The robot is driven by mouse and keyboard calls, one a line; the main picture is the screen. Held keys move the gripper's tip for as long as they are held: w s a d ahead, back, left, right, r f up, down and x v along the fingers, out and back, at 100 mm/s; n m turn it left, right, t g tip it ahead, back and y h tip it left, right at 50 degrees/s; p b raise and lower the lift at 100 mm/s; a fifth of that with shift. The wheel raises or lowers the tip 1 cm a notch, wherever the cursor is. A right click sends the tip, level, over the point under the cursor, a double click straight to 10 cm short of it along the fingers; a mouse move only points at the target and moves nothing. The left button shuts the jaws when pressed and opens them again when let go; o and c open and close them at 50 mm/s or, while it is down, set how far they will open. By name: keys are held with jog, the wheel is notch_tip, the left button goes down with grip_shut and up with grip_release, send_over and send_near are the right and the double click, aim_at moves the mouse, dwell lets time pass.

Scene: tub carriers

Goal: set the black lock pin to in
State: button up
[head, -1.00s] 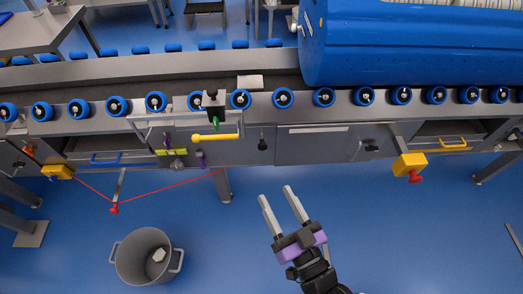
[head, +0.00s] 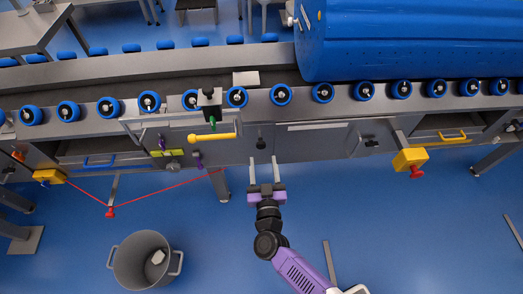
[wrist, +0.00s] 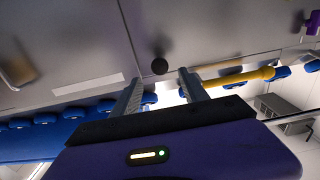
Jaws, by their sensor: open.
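The black lock pin (head: 260,143) is a small dark knob on the grey front panel under the conveyor, right of the yellow handle. In the wrist view its round black end (wrist: 159,66) shows between and just beyond my fingertips. My gripper (head: 264,159) is open and empty, just below the pin in the head view, with its fingers pointing toward the panel. In the wrist view the fingers (wrist: 160,75) stand apart on either side of the pin's end, with no contact visible. How far the pin is pushed in is too small to tell.
The yellow handle (head: 212,136) is left of the pin, under a black block with a green part (head: 210,102). A panel with a black latch (head: 371,143) is to the right. A red cord (head: 165,192) runs lower left, above a grey bucket (head: 146,260). The blue floor is mostly clear.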

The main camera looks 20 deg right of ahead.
aim_at(261, 147)
jog(key=shift+b+x, duration=0.5)
jog(key=shift+x, duration=2.2)
grip_shut()
